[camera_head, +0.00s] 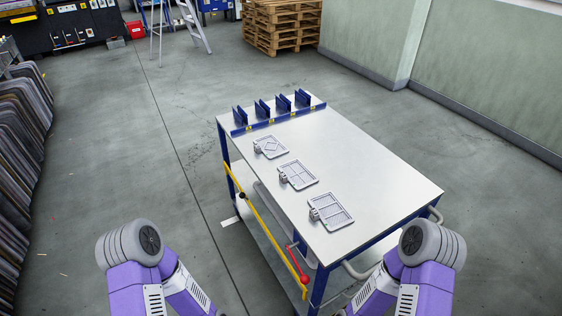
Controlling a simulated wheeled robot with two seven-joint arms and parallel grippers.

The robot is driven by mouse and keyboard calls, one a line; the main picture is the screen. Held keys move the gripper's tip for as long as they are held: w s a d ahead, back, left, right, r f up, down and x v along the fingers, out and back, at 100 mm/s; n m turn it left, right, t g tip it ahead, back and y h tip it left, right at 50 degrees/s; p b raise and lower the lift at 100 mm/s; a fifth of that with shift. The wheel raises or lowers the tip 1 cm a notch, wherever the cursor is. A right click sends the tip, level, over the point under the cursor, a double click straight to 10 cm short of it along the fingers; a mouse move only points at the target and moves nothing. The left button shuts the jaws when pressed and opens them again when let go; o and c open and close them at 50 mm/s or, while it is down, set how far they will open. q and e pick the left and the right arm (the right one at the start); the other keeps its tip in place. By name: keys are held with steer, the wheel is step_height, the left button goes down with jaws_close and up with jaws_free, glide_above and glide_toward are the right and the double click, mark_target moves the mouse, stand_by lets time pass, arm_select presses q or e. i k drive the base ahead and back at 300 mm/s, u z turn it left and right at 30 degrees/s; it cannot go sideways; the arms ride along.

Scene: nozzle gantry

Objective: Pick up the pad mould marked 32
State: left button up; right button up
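Three flat grey pad moulds lie in a row on the white top of a blue-framed cart (385,190). The near mould (333,209) is the largest in view, the middle mould (300,174) is behind it, and the far mould (271,146) shows a diamond-like pattern. Each has a small grey block at its left edge. Their markings are too small to read, so I cannot tell which is marked 32. My two purple arms show at the bottom left and bottom right, apart from the moulds. Neither gripper's fingers can be seen.
Blue upright holders (262,109) line the cart's far edge. A yellow bar (262,227) and a red-knobbed lever (293,262) are on its left side. Dark curved panels (22,150) stand at the far left. Wooden pallets (282,26) and a ladder (190,25) are behind. The floor left of the cart is clear.

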mark_target(269, 145)
steer(key=u, duration=0.7)
steer(key=i, duration=0.7)
steer(key=u, duration=0.7)
steer(key=i, duration=1.05)
steer(key=z, duration=0.45)
